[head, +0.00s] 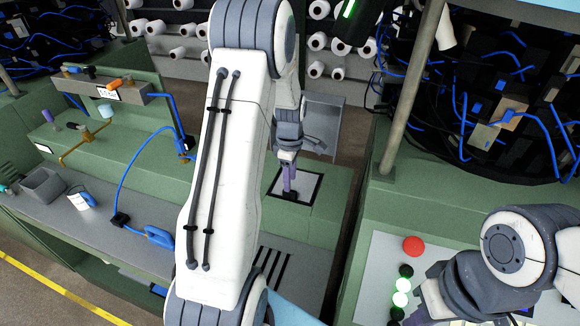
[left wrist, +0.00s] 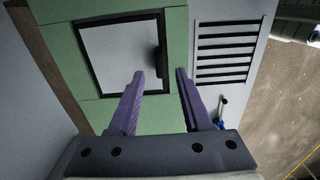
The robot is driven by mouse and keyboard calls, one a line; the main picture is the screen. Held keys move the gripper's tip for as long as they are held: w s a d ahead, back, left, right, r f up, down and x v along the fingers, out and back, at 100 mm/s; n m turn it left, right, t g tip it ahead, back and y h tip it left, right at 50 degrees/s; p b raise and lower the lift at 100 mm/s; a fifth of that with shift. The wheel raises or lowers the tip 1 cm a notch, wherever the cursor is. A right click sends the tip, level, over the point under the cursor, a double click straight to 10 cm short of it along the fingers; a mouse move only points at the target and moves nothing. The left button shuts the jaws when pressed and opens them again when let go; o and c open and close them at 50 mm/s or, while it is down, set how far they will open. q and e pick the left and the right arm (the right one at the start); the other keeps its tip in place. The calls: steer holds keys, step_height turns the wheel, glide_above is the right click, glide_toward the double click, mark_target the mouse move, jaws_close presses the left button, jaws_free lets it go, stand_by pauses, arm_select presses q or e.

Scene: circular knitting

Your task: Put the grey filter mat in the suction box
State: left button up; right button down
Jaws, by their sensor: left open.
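A pale grey square panel (head: 308,187) sits inside a dark square frame on the green machine body, below my left gripper (head: 290,191). It also shows in the left wrist view (left wrist: 118,58), with a dark bar along its right edge. I cannot tell whether this panel is the filter mat or part of the suction box. My left gripper's purple fingers are apart with nothing between them, in front of the frame's lower right part in the left wrist view (left wrist: 160,76). My right gripper is at the lower right of the head view, its fingertips not clearly visible.
A slotted grey panel (left wrist: 223,52) lies right of the frame. A grey bench (head: 130,222) on the left carries an open grey bin (head: 43,186) and a blue hose. A control panel with a red button (head: 413,246) is near my right arm. Yarn cones fill racks behind.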

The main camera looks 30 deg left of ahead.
arm_select(q)
step_height(320, 180, up, 6)
steer(key=s+d+r+m, duration=0.3)
steer(key=d+m, duration=0.3)
steer(key=d, duration=0.3)
steer(key=s+d+r+m, duration=0.2)
steer(key=s+d+m, duration=0.3)
steer(key=d, duration=0.5)
steer(key=s+d+m+b, duration=0.1)
steer(key=s+d+m, duration=0.3)
steer(key=s+m, duration=0.4)
steer(key=s+d+m+h+b, duration=0.1)
steer(key=s+d+m, duration=0.4)
steer(key=s+m, duration=0.4)
steer(key=shift+s+d+f, duration=0.15)
steer(key=shift+d+f, duration=0.1)
steer(key=shift+f, duration=0.05)
